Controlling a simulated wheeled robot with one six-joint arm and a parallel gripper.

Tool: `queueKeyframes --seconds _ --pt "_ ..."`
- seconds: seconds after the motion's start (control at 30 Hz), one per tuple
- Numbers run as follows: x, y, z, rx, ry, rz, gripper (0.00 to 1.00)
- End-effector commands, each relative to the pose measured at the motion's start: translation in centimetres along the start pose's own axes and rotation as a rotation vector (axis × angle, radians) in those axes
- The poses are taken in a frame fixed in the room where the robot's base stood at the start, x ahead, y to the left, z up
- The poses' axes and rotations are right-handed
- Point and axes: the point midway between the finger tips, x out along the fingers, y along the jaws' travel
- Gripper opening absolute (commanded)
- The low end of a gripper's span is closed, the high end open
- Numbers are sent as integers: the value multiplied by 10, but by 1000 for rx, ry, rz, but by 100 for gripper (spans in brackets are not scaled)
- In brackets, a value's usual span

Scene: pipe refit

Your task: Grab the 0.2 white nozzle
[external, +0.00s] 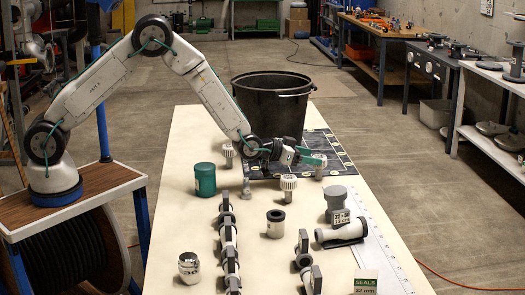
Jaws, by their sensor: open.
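Several white, ribbed-top nozzles stand upright on the pale table (190,140). One white nozzle (289,188) stands near the front edge of the dark mat, another white nozzle (229,155) is at the mat's left, and a third white piece (319,173) shows partly under my gripper. No 0.2 marking is legible, so I cannot tell which is the 0.2 one. My gripper (315,160), with green fingers, is open over the dark mat, just above and beside the third piece. I cannot tell whether it touches it.
A black bucket (272,100) stands behind the mat (338,150). A green jar (205,180), a dark-topped cup (276,222), pipe fittings (229,240), a grey-capped fitting (337,198) and a SEALS sign (366,283) occupy the front.

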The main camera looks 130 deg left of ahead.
Motion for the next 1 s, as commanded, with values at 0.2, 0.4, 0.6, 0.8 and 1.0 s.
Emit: queueKeyframes --seconds 0.2,0.4,0.6,0.8,1.0 --pt "27 0 3 0 -1 1 68" --pt "55 1 4 0 -2 1 68" --pt "61 1 4 0 -3 2 68" --pt "61 1 4 0 -3 2 43" --pt "61 1 4 0 -3 2 21"
